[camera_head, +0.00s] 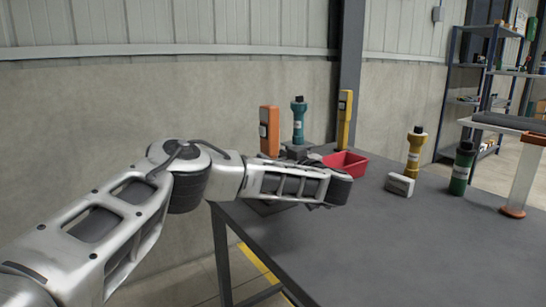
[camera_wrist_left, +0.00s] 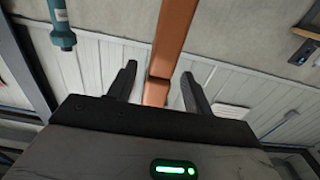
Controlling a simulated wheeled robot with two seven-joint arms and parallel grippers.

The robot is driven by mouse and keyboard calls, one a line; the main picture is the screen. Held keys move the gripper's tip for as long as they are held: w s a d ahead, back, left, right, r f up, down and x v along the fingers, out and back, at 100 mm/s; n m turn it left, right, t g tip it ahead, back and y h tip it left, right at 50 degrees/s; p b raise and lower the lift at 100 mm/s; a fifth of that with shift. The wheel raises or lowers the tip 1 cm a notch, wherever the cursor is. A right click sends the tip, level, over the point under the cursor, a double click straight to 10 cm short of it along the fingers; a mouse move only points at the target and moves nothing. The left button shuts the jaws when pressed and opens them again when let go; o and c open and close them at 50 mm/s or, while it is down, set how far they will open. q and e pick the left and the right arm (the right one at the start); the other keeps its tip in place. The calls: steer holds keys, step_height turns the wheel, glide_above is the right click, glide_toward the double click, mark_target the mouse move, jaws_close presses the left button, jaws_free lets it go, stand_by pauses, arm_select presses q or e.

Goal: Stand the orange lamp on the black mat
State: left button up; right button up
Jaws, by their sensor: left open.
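The orange lamp (camera_head: 269,131) stands upright near the back left of the grey table, with a pale label on its front. In the left wrist view the orange lamp (camera_wrist_left: 175,35) shows between the two black fingers of my left gripper (camera_wrist_left: 158,80). The fingers are apart and not closed on it; whether the lamp is within their reach I cannot tell. In the head view my left arm crosses the table's left end and its wrist hides most of the gripper. A dark flat patch (camera_head: 267,208) under my arm may be the black mat, partly hidden. My right gripper is out of view.
A teal lamp (camera_head: 298,123) stands right of the orange one, behind a dark block (camera_head: 297,151). A yellow lamp (camera_head: 344,120), red bin (camera_head: 345,164), yellow torch (camera_head: 414,155), white block (camera_head: 400,185) and green torch (camera_head: 461,168) follow rightward. The front middle of the table is clear.

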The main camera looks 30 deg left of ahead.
arm_select(q)
steer(key=p+v, duration=0.1)
steer(key=v, duration=0.9)
steer(key=shift+s+d, duration=0.15)
steer(key=shift+d, duration=0.1)
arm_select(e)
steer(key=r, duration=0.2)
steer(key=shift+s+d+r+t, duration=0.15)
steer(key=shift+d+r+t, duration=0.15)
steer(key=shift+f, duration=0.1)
